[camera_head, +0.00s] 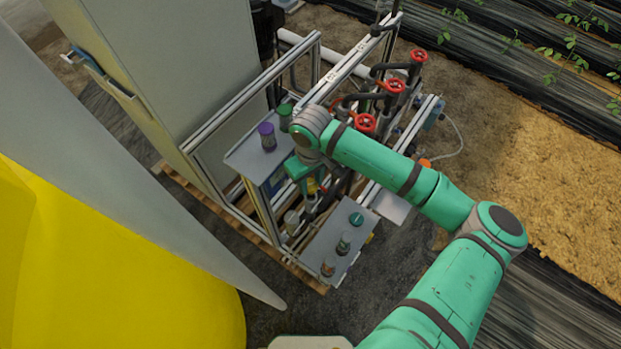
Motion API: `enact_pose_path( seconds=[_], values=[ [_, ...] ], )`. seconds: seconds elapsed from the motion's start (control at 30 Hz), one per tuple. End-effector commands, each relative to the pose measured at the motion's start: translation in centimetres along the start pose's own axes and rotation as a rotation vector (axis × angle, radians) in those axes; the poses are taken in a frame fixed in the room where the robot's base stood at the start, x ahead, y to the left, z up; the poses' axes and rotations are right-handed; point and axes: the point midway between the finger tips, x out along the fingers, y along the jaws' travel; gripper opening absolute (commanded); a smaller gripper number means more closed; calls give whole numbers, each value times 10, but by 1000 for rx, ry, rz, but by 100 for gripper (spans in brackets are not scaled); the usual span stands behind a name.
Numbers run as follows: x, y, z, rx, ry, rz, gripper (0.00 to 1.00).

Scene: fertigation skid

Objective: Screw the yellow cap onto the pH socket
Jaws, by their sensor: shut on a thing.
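My gripper (311,196) is below the end of my green arm, low at the near end of the skid frame, between the upper shelf and the lower shelf. A small yellow thing, which looks like the yellow cap (312,186), shows at the gripper, and the jaws are shut on it. My wrist and the gripper body cover part of it. I cannot make out the pH socket; the area below and behind the gripper is dark and partly hidden. I cannot tell whether the cap touches a socket.
The upper shelf (243,155) holds a purple-topped container (267,137) and a green-topped one (285,117). The lower shelf (318,250) holds several small items. Red valve wheels (395,85) and pipes stand behind my arm. A grey cabinet (185,60) rises at left. Bare ground lies right.

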Motion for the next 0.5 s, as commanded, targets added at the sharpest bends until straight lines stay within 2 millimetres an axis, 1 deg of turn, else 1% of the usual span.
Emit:
enact_pose_path(
  seconds=[0.5],
  values=[
    [22,0,0,0,0,1,12]
  ],
)
